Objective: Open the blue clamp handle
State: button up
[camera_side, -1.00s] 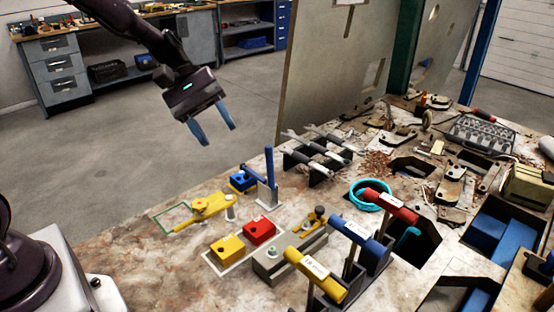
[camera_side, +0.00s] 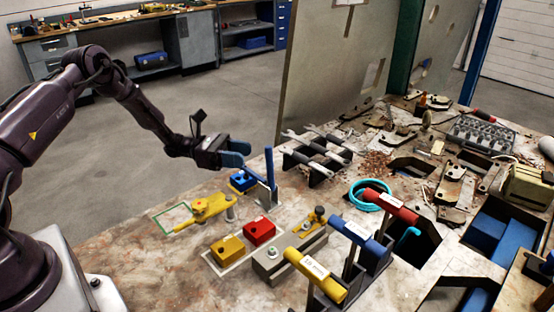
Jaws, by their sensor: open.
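The blue clamp handle (camera_side: 270,168) stands upright on its grey metal clamp base (camera_side: 266,195), beside a blue block (camera_side: 243,181). My gripper (camera_side: 246,154) is to the left of the handle, close to its upper part, with blue fingers pointing right toward it. The fingers look apart and nothing shows between them. I cannot tell whether a fingertip touches the handle.
A yellow clamp (camera_side: 208,207) lies at the left, with yellow (camera_side: 228,250) and red (camera_side: 259,232) blocks in front. Wrenches (camera_side: 318,147) sit on a rack behind right. Yellow, blue and red T-handles stand at front right. A tall panel (camera_side: 330,65) rises behind.

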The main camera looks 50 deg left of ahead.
aim_at(270, 169)
jog(key=x, duration=0.9)
jog(key=shift+w+d, duration=0.15)
jog(key=shift+d, duration=0.05)
grip_shut()
